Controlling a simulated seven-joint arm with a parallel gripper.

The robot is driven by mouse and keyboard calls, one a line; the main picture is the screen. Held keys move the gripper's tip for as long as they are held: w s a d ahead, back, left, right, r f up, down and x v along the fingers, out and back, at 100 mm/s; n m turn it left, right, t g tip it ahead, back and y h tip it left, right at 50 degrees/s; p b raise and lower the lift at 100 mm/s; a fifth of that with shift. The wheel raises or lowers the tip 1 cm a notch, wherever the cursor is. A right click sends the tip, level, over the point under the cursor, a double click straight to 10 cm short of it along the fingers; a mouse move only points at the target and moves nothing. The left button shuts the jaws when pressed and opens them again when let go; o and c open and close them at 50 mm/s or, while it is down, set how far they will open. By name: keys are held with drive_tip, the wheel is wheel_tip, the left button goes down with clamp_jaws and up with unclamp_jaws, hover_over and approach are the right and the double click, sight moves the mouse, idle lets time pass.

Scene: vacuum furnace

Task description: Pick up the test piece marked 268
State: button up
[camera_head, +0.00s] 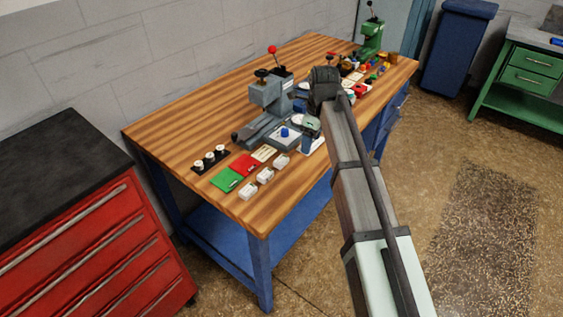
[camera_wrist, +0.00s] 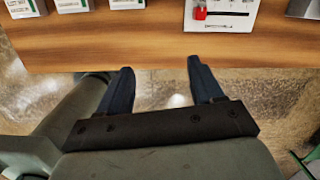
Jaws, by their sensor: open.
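No marking 268 is legible in either view, so I cannot tell which piece it is. Several small white pieces (camera_head: 210,158) stand on a black strip near the left end of the wooden bench in the head view; any markings are too small to read. My gripper (camera_wrist: 160,66) is open and empty in the wrist view. Its two dark fingers are apart, over the bench's front edge and the floor, with nothing between them. In the head view my arm reaches over the bench's front edge, and the fingers cannot be made out.
Three white boxes (camera_head: 265,175) line the front edge beside a green mat (camera_head: 227,179) and a red mat (camera_head: 245,165). A grey machine (camera_head: 268,108) with a red-knobbed lever stands mid-bench. Bare wood lies behind the strip.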

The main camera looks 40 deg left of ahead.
drive_tip(key=s+a+r+m, duration=0.2)
drive_tip(key=s+a+r, duration=0.2)
drive_tip(key=a+r, duration=0.1)
hover_over(281, 159)
drive_tip(key=d, duration=0.1)
wheel_tip(281, 159, down, 8)
drive_tip(key=shift+w+d+f, duration=0.1)
drive_tip(key=shift+w+f, duration=0.05)
drive_tip(key=shift+f, duration=0.05)
drive_tip(key=shift+a+f, duration=0.25)
drive_tip(key=shift+f, duration=1.05)
drive_tip(key=shift+a+f, duration=0.2)
drive_tip(key=shift+f, duration=1.05)
drive_tip(key=shift+c, duration=0.2)
drive_tip(key=c, duration=1)
